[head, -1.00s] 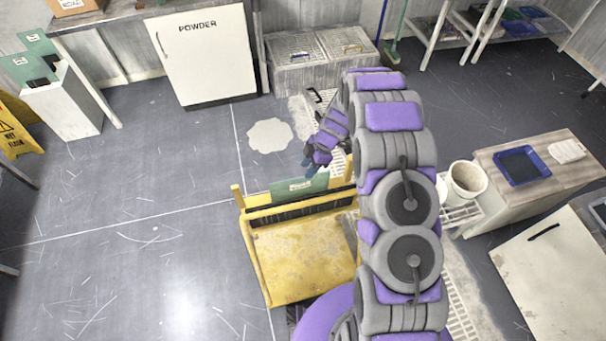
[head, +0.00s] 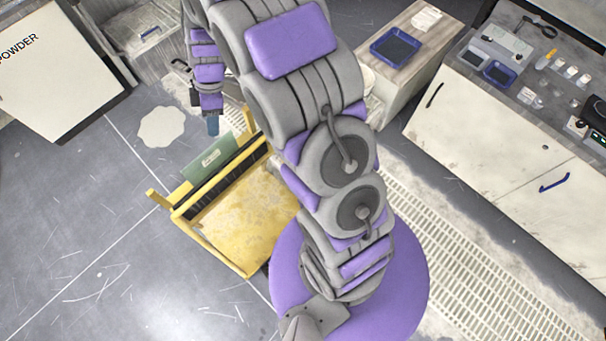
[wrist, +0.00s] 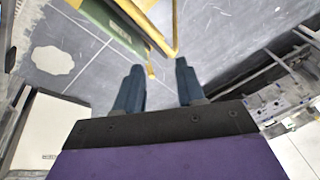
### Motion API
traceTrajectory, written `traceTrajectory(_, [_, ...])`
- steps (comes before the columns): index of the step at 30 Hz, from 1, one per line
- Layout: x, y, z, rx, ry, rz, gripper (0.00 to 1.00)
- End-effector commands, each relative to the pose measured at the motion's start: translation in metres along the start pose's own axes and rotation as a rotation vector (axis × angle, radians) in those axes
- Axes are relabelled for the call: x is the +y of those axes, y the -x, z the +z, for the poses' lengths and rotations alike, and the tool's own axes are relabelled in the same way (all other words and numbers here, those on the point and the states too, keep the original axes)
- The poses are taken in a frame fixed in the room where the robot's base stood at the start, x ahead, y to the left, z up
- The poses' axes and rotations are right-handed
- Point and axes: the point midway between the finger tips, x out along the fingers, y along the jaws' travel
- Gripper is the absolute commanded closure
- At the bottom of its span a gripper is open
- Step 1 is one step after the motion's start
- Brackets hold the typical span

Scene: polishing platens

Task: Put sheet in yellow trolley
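The yellow trolley (head: 245,222) stands on the floor left of my arm in the head view. A green sheet (head: 208,158) with a pale label stands upright at the trolley's far side, by its dark slotted strip; how deep it sits is hidden. The sheet (wrist: 108,20) and yellow trolley frame (wrist: 150,28) also show at the top of the wrist view. My gripper (head: 213,125) is just beyond the sheet in the head view, apart from it as far as I can see. In the wrist view my gripper (wrist: 158,78) has its fingers spread with nothing between them.
A white powder cabinet (head: 55,70) stands at upper left. A wooden bench with a blue tray (head: 396,47) and a white counter (head: 500,150) with small items line the right. A pale floor patch (head: 162,127) lies beyond the trolley. The floor at left is clear.

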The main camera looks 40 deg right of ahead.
Motion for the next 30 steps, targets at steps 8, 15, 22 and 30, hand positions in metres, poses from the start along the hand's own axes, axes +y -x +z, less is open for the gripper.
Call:
traceTrajectory(8, [-0.083, 0.064, 0.015, -0.066, -0.324, 0.019, 0.61])
traceTrajectory(15, [-0.159, 0.099, 0.039, -0.126, -0.618, 0.055, 0.61])
traceTrajectory(22, [-0.23, 0.119, 0.069, -0.174, -0.905, 0.119, 0.61])
traceTrajectory(30, [-0.297, 0.125, 0.105, -0.212, -1.195, 0.202, 0.61])
